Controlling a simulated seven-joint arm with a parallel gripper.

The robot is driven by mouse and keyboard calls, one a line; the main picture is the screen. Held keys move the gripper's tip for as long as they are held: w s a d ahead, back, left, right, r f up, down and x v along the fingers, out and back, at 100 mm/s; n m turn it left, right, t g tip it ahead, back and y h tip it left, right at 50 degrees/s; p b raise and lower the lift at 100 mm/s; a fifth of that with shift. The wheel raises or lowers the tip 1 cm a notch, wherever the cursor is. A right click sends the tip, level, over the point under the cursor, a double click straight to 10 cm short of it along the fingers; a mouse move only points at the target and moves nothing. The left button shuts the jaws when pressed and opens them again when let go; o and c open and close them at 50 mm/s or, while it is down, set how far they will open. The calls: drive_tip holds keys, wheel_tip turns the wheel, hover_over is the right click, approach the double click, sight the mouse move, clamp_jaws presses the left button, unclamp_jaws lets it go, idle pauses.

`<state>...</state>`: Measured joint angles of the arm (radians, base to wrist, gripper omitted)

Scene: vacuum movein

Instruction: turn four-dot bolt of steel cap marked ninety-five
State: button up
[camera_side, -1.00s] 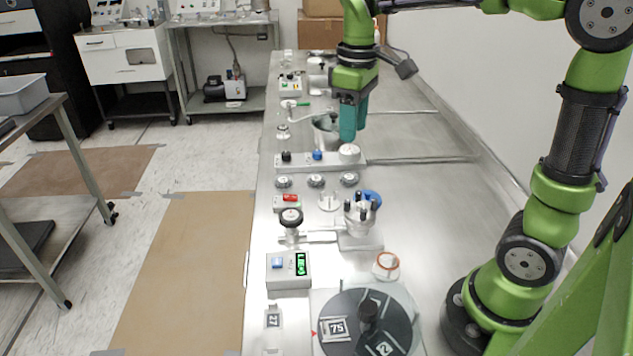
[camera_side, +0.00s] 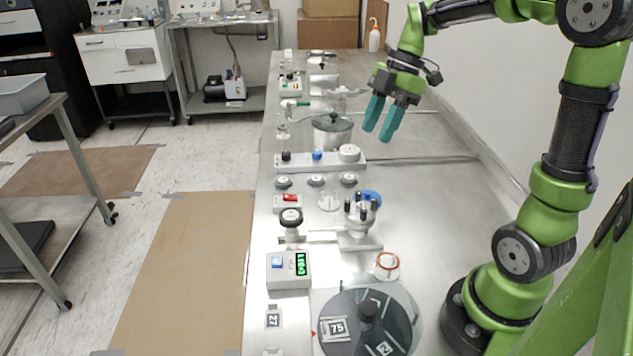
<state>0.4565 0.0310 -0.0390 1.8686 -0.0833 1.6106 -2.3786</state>
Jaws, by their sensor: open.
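My gripper (camera_side: 379,134) is open and empty, with its two teal fingers apart. It hangs above the bench, right of the lidded steel pot. A steel piece with several dark upright posts (camera_side: 361,212) stands on a metal base at mid-bench, nearer the camera than my gripper. It may be the steel cap with its bolts, but I can read no ninety-five and no dots on it. My gripper is well apart from it.
A lidded pot (camera_side: 333,132) and a white control strip (camera_side: 320,160) stand left of my gripper. A box with a green display (camera_side: 289,270) and a dark turntable (camera_side: 366,325) marked 75 are nearer. The bench's right side (camera_side: 450,205) is clear.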

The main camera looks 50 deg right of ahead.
sight(349, 200)
drive_tip(key=x, duration=1.6)
drive_tip(key=shift+f, duration=0.2)
clamp_jaws()
